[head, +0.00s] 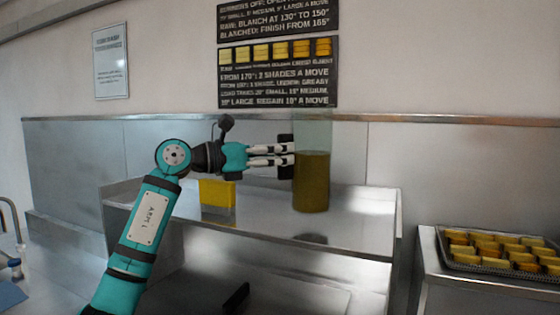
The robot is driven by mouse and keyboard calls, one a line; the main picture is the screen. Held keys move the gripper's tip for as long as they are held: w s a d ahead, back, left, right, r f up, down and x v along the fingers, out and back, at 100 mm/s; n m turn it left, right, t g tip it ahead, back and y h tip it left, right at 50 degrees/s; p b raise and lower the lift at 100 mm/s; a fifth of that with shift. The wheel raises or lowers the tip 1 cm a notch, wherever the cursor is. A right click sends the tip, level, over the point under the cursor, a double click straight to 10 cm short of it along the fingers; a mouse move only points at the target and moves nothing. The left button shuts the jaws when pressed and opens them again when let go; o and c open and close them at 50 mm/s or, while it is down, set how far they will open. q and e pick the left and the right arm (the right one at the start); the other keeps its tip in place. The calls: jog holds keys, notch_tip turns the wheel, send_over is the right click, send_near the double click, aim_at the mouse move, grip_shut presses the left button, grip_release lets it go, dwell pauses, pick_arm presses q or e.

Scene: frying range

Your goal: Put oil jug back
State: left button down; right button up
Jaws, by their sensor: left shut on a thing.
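The oil jug (312,182) is a tall clear container, more than half full of dark yellow oil, upright in the middle of the head view. My left gripper (286,157) comes in from the left and is shut on the jug's upper part. The jug appears above a steel shelf (365,205), with a dark shadow on the shelf in front of it. I cannot tell whether its base touches the shelf. My right gripper is not in view.
A yellow block (217,196) sits on the shelf behind my left arm. A tray of yellow fried pieces (500,268) stands on a counter at the right. A steel backsplash (75,165) runs behind. The shelf's right part is clear.

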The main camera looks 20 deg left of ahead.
aim_at(278, 167)
pick_arm(q)
notch_tip(278, 167, down, 2)
jog(key=shift+s+p, duration=0.15)
jog(key=shift+p, duration=0.6)
jog(key=shift+f, duration=0.55)
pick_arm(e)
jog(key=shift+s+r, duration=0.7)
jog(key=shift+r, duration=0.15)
